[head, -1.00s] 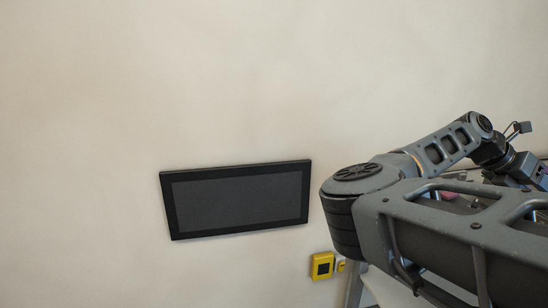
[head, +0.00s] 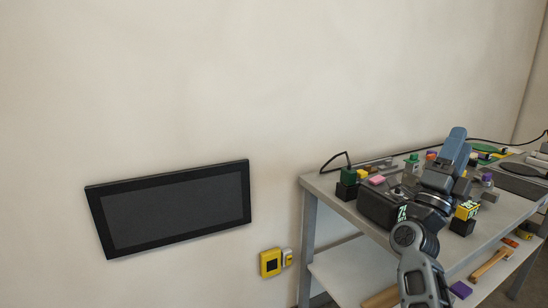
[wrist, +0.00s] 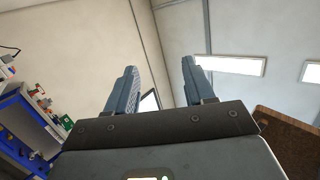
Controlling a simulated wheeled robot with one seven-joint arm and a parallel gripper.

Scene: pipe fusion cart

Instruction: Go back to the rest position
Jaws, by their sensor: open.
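My gripper (wrist: 158,82) is open and empty in the wrist view. Its two blue-grey fingers stand apart and point up toward the wall and ceiling. In the head view my gripper (head: 455,150) is at the right, in front of the cart (head: 329,190) in the picture, with its fingers pointing up. My arm comes up from the lower right and hides part of the cart's top.
The cart's top holds several small coloured blocks, a pink block (head: 377,180) among them. Its lower shelf (head: 345,268) holds a purple block (head: 461,289) and a wooden-handled tool (head: 490,264). A dark screen (head: 172,210) and a yellow box (head: 270,262) are on the wall.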

